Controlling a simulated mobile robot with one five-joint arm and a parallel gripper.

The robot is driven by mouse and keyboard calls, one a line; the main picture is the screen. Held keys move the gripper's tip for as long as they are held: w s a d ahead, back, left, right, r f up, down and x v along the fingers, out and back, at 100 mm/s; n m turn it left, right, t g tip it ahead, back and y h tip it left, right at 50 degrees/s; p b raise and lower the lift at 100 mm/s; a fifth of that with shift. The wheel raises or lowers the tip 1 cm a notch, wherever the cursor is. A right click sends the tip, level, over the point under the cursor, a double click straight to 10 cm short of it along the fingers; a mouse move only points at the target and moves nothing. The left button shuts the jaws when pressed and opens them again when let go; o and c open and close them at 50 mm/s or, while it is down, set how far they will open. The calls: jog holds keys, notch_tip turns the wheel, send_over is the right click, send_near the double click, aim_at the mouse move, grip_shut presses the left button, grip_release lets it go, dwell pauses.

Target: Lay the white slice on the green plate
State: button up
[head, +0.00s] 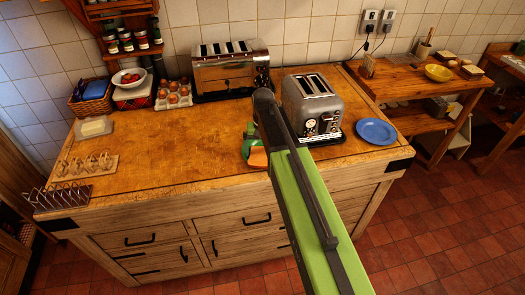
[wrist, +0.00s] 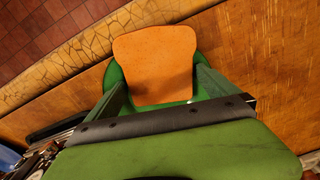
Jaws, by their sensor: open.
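A bread slice (wrist: 155,62) lies on the green plate (wrist: 116,77) in the wrist view. It looks orange-tan rather than white. The slice also shows in the head view (head: 258,158), at the plate's near side, beside my arm. My gripper (wrist: 160,88) is open, with its green fingers on either side of the slice's lower part. Whether the fingers touch the slice or plate I cannot tell. In the head view my arm hides most of the plate and gripper. No clearly white slice shows.
A grey toaster (head: 313,108) stands just right of my gripper, with a blue plate (head: 376,132) beyond it. A long toaster (head: 231,72), egg tray (head: 173,94), butter dish (head: 94,127) and toast racks (head: 84,166) are farther left. The worktop's (head: 165,150) middle is clear.

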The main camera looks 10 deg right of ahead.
aim_at(262, 153)
notch_tip(262, 153, up, 17)
jog(key=p, duration=1.8)
jog(key=s+n, duration=0.2)
jog(key=s, duration=1.2)
